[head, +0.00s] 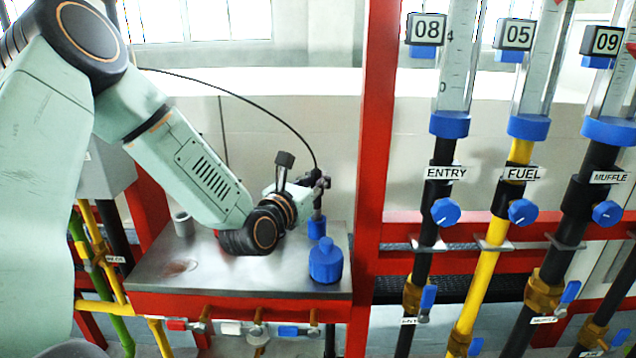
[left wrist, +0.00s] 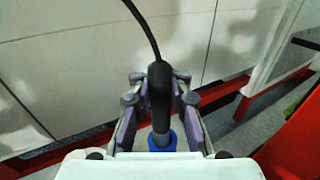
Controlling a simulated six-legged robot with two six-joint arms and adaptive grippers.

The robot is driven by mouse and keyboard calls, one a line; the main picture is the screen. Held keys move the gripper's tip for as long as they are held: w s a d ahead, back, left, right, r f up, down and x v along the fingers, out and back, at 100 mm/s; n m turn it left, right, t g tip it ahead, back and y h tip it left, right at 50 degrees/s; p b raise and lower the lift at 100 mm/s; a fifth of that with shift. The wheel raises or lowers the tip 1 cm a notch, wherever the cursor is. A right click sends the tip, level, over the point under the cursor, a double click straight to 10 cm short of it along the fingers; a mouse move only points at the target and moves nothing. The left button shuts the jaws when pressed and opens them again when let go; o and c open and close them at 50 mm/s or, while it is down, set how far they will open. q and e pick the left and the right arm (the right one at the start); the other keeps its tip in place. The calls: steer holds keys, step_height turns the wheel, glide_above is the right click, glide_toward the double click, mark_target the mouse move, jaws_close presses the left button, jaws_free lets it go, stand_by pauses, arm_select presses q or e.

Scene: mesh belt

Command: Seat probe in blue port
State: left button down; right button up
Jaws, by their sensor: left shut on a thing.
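The probe (head: 318,200) is a black handle with a thin black cable arching from its top. It stands about upright over the steel bench top. My left gripper (head: 318,183) is shut on it. In the left wrist view the probe (left wrist: 159,90) lies between both fingers of the gripper (left wrist: 160,101). The blue port (head: 317,229) is directly below the probe, and the lower end of the probe meets its top in the picture. The blue port (left wrist: 161,141) also shows below the probe in the left wrist view. How deep the tip sits is hidden. My right gripper is out of view.
A blue bottle-shaped piece (head: 325,262) stands close in front of the port. A small grey cup (head: 182,224) is at the left of the steel bench top (head: 200,275). A red post (head: 376,150) and labelled pipes rise at the right.

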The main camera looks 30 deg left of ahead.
arm_select(q)
steer(key=shift+w+f, duration=0.1)
steer(key=shift+w, duration=0.05)
steer(key=shift+d, duration=0.1)
steer(key=shift+s+f+b, duration=0.15)
steer(key=shift+s+b, duration=0.05)
steer(key=shift+b, duration=0.15)
steer(key=c, duration=1.6)
jaws_free()
steer(key=shift+w, duration=0.1)
steer(key=o, duration=0.3)
